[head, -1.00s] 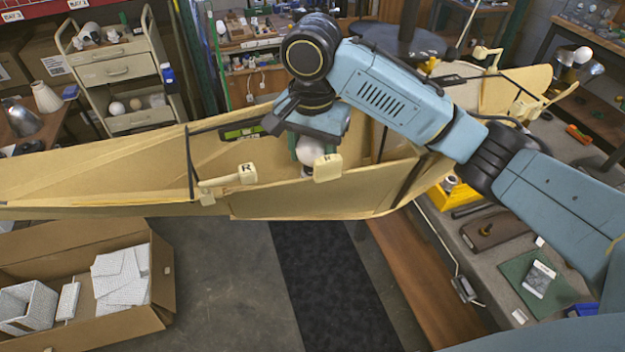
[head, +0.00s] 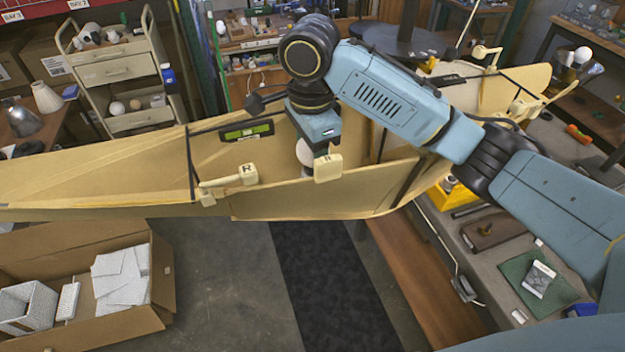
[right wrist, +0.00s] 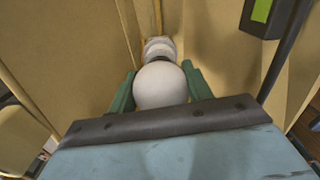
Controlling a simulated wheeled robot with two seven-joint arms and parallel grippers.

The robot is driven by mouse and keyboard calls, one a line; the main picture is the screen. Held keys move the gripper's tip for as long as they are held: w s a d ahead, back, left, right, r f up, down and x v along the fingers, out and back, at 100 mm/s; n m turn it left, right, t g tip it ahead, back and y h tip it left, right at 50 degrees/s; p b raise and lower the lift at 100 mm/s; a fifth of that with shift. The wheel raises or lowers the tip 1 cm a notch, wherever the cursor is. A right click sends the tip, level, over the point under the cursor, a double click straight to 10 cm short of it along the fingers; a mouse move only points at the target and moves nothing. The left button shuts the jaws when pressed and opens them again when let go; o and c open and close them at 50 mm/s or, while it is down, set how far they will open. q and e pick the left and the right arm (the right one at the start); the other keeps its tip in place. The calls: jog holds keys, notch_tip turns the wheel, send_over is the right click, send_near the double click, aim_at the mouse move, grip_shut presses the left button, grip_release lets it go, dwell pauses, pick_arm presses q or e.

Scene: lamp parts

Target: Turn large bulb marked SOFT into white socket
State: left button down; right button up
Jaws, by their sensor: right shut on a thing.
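A large white bulb (head: 306,152) is between the fingers of my right gripper (head: 316,152), inside the long tan trough-like body. In the right wrist view the bulb (right wrist: 160,85) sits between the two green fingers of my right gripper (right wrist: 161,88), which is shut on it. The white socket (right wrist: 158,47) shows just past the bulb's far end, in line with it. I cannot tell how deep the bulb is in the socket. No SOFT mark is visible. My left gripper is not in view.
The tan body (head: 100,180) has thin walls close around my right gripper. Cream blocks, one marked R (head: 247,169), stand at its near rim. A green level (head: 248,131) is on its inner wall. A cardboard box (head: 150,290) with white pieces is at lower left.

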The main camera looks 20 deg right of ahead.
jog(key=m, duration=0.5)
jog(key=shift+s+f+m, duration=0.1)
jog(key=shift+s+m, duration=0.05)
jog(key=shift+m, duration=0.15)
jog(key=o, duration=0.7)
jog(key=shift+o, duration=0.2)
jog(key=n, duration=0.6)
jog(key=shift+n, duration=0.4)
jog(key=n, duration=0.7)
jog(key=shift+d, duration=0.15)
